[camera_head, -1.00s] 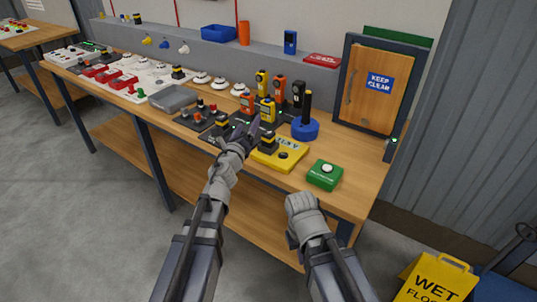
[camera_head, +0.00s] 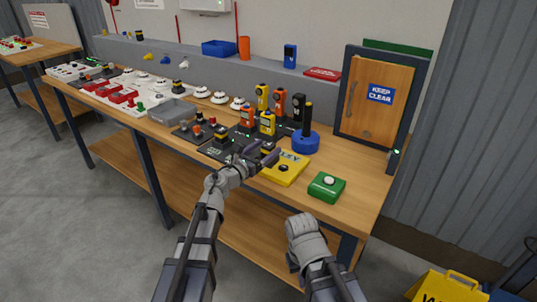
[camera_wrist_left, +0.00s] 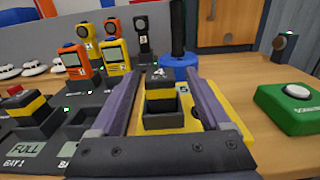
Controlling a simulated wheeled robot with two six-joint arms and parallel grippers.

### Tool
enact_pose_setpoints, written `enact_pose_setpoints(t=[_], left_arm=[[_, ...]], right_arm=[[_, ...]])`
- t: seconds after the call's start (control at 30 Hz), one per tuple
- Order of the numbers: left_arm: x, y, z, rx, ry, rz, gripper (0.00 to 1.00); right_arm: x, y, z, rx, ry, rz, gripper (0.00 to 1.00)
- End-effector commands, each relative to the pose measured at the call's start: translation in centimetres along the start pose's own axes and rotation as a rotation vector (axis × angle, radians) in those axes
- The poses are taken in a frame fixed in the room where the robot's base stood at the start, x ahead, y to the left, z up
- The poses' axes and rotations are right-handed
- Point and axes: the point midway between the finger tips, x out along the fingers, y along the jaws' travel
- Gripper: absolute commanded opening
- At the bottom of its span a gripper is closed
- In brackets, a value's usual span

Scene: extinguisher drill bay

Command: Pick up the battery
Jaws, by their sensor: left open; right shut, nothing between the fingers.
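A black and yellow battery block (camera_wrist_left: 160,93) stands upright in a socket on a yellow tray (camera_head: 287,172). In the head view it shows (camera_head: 267,149) partly behind my left gripper (camera_head: 271,157). My left gripper is open, with a purple-grey finger on each side of the block in the left wrist view; I cannot tell whether they touch it. A similar black and yellow block (camera_wrist_left: 35,108) stands in a dark charger bay at left, beside a "FULL" label; it also shows in the head view (camera_head: 221,134). My right arm is low in front of the bench, its fingers hidden.
Yellow and orange handheld devices (camera_head: 267,122) stand in the dark charger behind. A blue round base (camera_head: 305,141) with a black post is close behind the tray. A green button box (camera_head: 326,187) sits to the right. Bare bench top lies around the box.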

Motion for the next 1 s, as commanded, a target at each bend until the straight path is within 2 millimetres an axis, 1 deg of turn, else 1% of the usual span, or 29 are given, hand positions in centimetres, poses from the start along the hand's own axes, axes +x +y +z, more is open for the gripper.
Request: enact_pose_setpoints(t=[0.17,0.3,0.4,0.47,0.67,1.0], left_arm=[[1.6,0.1,0.2,-0.001,0.0,-0.002,0.8],[3.8,0.2,0.3,-0.001,0.0,-0.001,0.8],[5.0,0.1,0.2,-0.001,0.0,-0.001,0.8],[5.2,0.1,0.2,-0.001,0.0,0.0,0.8],[5.1,0.1,0.2,-0.001,0.0,0.001,0.79],[5.1,0.1,0.2,-0.001,0.0,0.0,0.41]], right_arm=[[-0.2,0.0,0.0,0.0,0.0,0.0,0.0],[-0.3,0.0,0.0,0.0,0.0,0.0,0.0],[-0.2,0.0,0.0,0.0,0.0,0.0,0.0],[-0.2,0.0,0.0,0.0,0.0,0.0,0.0],[-0.2,0.0,0.0,0.0,0.0,0.0,0.0],[-0.2,0.0,0.0,0.0,0.0,0.0,0.0]])
